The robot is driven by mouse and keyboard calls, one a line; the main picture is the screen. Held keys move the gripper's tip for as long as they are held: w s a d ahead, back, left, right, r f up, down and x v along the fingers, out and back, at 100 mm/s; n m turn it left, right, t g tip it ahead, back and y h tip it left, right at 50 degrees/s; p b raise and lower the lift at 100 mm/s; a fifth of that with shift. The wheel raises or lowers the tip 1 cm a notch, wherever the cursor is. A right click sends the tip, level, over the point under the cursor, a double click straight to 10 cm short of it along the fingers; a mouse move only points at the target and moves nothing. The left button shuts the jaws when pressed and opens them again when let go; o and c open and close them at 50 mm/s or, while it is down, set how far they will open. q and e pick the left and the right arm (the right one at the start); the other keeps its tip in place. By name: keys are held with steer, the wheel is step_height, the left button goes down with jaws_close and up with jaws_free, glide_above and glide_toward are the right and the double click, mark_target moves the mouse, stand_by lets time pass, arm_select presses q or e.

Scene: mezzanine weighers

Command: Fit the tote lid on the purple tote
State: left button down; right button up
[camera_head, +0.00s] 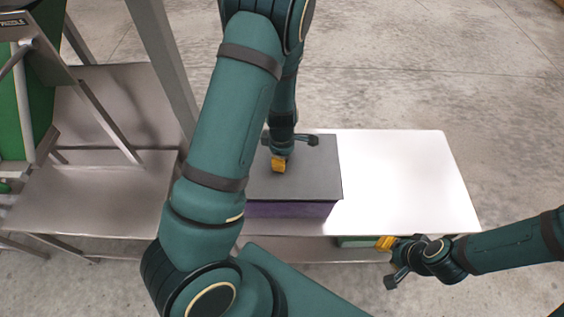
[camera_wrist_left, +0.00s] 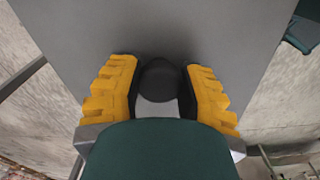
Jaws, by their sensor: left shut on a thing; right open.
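The purple tote (camera_head: 290,209) stands on the white-topped table, partly hidden behind my left arm. The grey tote lid (camera_head: 315,180) lies over the tote's top; its near edge looks lined up with the tote's front wall. I cannot tell whether it is seated all round. My left gripper (camera_head: 279,164) is above the lid, shut on the lid's dark round knob. In the left wrist view the yellow fingers flank the knob (camera_wrist_left: 160,80), with the grey lid (camera_wrist_left: 200,30) beyond. My right gripper (camera_head: 388,262) is open and empty, off the table's front edge.
The right part of the white table (camera_head: 405,185) is clear. A lower shelf with a green item (camera_head: 358,242) shows under the table's front edge. A metal bench and frame (camera_head: 90,190) stand at the left. Concrete floor lies around.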

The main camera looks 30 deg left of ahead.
arm_select(q)
step_height(320, 180, down, 2)
steer(key=shift+w+f, duration=0.1)
steer(key=c, duration=0.6)
jaws_free()
